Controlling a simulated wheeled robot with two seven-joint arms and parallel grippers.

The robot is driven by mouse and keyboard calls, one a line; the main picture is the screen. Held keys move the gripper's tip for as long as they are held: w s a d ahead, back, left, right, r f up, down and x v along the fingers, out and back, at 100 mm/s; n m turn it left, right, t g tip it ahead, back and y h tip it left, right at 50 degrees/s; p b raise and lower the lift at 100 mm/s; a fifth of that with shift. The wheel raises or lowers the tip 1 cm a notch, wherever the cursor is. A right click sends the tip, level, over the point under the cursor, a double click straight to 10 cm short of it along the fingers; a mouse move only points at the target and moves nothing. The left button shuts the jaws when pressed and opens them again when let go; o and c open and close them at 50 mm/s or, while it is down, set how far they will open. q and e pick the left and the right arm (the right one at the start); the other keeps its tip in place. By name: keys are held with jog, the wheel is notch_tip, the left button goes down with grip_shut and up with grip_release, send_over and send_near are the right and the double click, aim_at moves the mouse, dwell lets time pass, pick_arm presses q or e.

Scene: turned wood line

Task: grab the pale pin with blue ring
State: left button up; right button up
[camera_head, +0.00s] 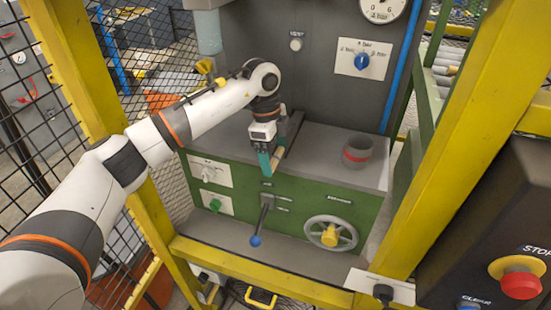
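A pale, wood-coloured pin (278,155) shows at the fingertips of my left gripper, at the front edge of the grey top of the green machine. No blue ring can be made out on it at this size. My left gripper (272,161) points down with teal fingers, one of them partly in front of the pin. The fingers overlap the pin in the picture, and I cannot tell whether they grip it or stand around it. My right gripper is not in view.
A grey cup with a red band (357,152) stands on the right of the machine top (325,145). A blue-knobbed lever (256,240) and a handwheel (331,233) are on the green front. Yellow posts (484,120) frame the machine. A red stop button (520,278) is at lower right.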

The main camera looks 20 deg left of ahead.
pick_arm(q)
jog(key=c, duration=0.6)
jog(key=shift+r, duration=0.1)
